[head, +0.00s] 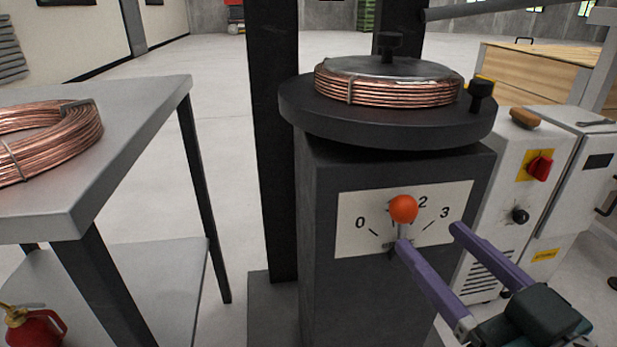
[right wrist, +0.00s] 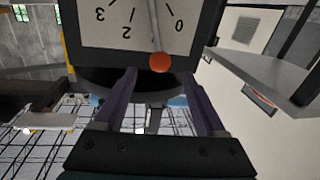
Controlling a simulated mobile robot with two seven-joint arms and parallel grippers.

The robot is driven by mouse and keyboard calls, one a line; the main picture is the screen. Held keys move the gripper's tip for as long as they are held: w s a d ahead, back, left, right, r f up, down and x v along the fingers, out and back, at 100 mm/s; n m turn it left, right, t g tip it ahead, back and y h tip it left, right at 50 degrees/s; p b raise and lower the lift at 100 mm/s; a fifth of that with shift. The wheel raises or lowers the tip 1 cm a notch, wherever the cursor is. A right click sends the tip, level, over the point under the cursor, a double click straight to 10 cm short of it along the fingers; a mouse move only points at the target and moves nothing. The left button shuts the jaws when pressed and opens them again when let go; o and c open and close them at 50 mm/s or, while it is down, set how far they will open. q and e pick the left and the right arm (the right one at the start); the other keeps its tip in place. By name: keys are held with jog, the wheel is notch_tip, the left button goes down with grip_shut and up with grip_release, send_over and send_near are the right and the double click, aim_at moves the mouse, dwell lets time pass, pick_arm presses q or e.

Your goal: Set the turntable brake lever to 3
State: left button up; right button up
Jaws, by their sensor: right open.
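The turntable brake lever has an orange ball knob (head: 403,209) on a thin shaft. It stands roughly upright in front of a white scale plate (head: 350,240) marked 0, 2 and 3. The knob covers the place between 0 and 2, where the 1 mark would sit. My right gripper (head: 428,237) is open, with purple fingers pointing at the plate from the lower right. In the right wrist view the knob (right wrist: 159,62) appears between the two fingertips (right wrist: 159,70), upside down; I cannot tell whether either finger touches it. My left gripper is not in view.
The dark turntable (head: 390,125) above the plate carries a copper coil (head: 400,90). A grey table (head: 140,110) with another coil (head: 50,135) stands at left. A white cabinet (head: 515,190) with a red switch stands close at right.

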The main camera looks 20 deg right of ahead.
aim_at(412, 218)
jog(key=w, duration=0.2)
jog(key=w+b, duration=0.1)
jog(key=w, duration=0.2)
jog(key=w+b, duration=0.1)
jog(key=w, duration=0.1)
jog(key=shift+w+d, duration=0.25)
jog(key=shift+w, duration=0.15)
grip_shut()
dwell(0.9)
